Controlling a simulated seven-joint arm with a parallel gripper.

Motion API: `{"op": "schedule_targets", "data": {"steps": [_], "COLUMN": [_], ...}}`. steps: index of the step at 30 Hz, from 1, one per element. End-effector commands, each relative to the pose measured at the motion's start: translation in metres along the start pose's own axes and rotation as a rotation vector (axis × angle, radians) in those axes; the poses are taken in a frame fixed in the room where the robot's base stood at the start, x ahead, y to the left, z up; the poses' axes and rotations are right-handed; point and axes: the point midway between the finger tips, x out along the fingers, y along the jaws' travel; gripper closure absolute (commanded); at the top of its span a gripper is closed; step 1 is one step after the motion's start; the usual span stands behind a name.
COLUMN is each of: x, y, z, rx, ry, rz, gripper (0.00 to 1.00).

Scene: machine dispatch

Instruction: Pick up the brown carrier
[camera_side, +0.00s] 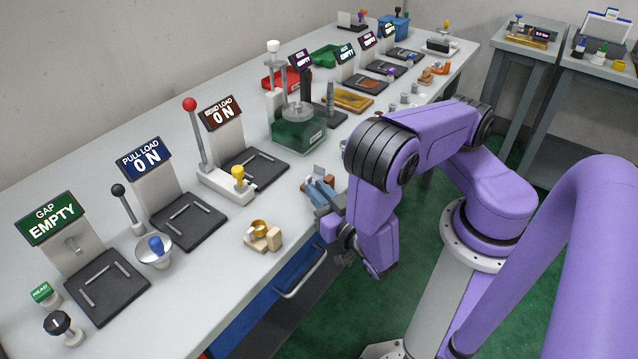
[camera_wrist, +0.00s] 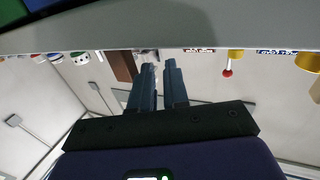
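A tan piece (camera_side: 268,240) with a brass ring sits nearer, at the front edge.
Load stations with black plates (camera_side: 187,220) line the bench. A red-knobbed lever (camera_side: 191,106), a green box (camera_side: 298,135) and a golden-brown tray (camera_side: 347,100) stand behind or beyond my gripper. A blue drawer (camera_side: 270,300) with a handle is below. The wrist view is upside down, with the bench edge (camera_wrist: 160,35) across it.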

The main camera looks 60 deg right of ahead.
Motion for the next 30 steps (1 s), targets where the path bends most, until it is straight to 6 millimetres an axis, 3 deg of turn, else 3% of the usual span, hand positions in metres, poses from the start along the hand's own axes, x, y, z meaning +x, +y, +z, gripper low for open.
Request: {"op": "schedule_targets", "data": {"steps": [7,15,17,30], "x": [0.023,0.024,0.024,0.024], "y": [0.000,0.000,0.000,0.000], "z": [0.000,0.000,0.000,0.000], "rx": [0.001,0.001,0.000,0.000], "ry": [0.000,0.000,0.000,0.001], "rz": [0.002,-0.001,-0.001,-0.001], "gripper": [0.85,0.85,1.00,1.00]}}
